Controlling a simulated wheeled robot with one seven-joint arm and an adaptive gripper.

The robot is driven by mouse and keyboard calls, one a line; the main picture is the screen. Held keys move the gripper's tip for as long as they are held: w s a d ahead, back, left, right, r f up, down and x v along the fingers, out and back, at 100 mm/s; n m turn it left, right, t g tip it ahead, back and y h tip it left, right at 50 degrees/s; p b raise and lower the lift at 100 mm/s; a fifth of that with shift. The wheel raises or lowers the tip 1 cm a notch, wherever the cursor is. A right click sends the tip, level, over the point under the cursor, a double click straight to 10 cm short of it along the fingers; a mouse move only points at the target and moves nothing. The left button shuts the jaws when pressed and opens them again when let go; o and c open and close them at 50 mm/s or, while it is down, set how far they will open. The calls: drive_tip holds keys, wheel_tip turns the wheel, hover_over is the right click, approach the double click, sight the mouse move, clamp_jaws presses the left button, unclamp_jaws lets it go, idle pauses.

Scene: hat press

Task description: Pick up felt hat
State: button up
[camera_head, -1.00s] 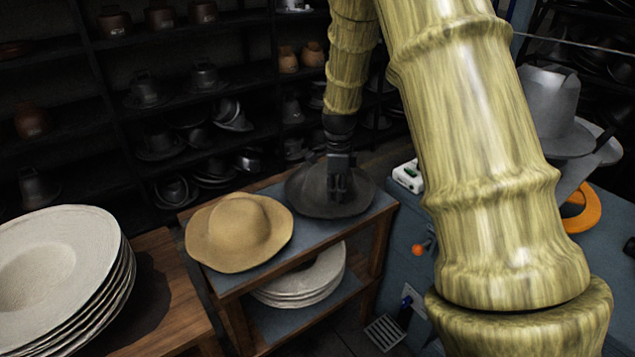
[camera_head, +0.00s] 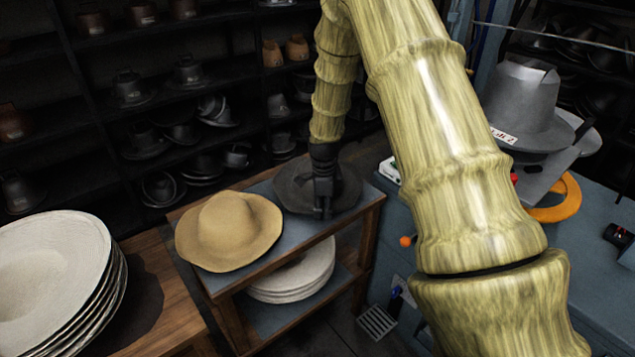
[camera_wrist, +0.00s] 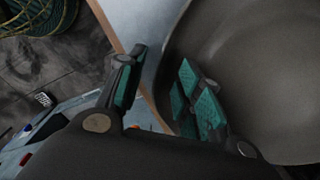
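A dark grey felt hat (camera_head: 291,185) lies on the blue top of a small wooden stand. It also fills the right of the wrist view (camera_wrist: 255,70). A tan hat (camera_head: 230,228) lies beside it to the left. My gripper (camera_head: 322,212) is at the dark hat's near brim, pointing down. In the wrist view its fingers (camera_wrist: 160,93) are apart, with green pads. One finger overlaps the brim edge and the other is outside it. I cannot tell whether the brim lies between them or is touched.
The stand (camera_head: 280,261) holds a stack of pale hats (camera_head: 290,279) on its lower shelf. More pale hats (camera_head: 50,275) are stacked at the left. A blue bench (camera_head: 590,235) with a grey hat-shaped form (camera_head: 527,105) stands at the right. Loaded shelves are behind.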

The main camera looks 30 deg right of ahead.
drive_tip(key=shift+f, duration=0.8)
drive_tip(key=shift+c, duration=0.3)
clamp_jaws()
